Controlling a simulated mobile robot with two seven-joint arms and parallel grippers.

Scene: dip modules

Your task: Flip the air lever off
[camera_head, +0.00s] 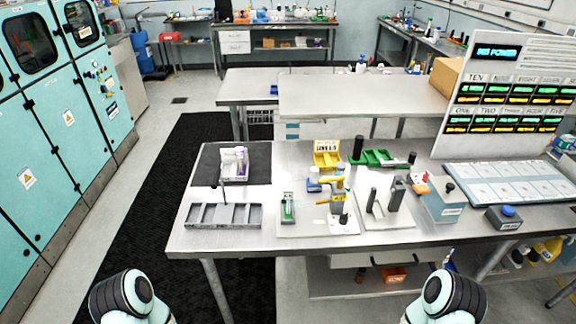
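The work table (235,245) holds several small devices. No label reading air is legible, so I cannot tell for sure which part is the air lever. A yellow handle-like part (328,182) sits beside a grey upright cylinder (337,200) on a white base plate (305,226). To its right, a grey fixture with dark upright parts (396,193) stands on another light plate. A grey-blue box (444,205) has a black knob on top. Only rounded links of my two arms show at the bottom edge. Neither gripper is in view.
A grey compartment tray (223,216) and a white container (234,165) on a dark mat are at the table's left. A yellow bin (326,153) and green tray (378,158) are behind. A tall display panel (510,85) stands right. The front left tabletop is clear.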

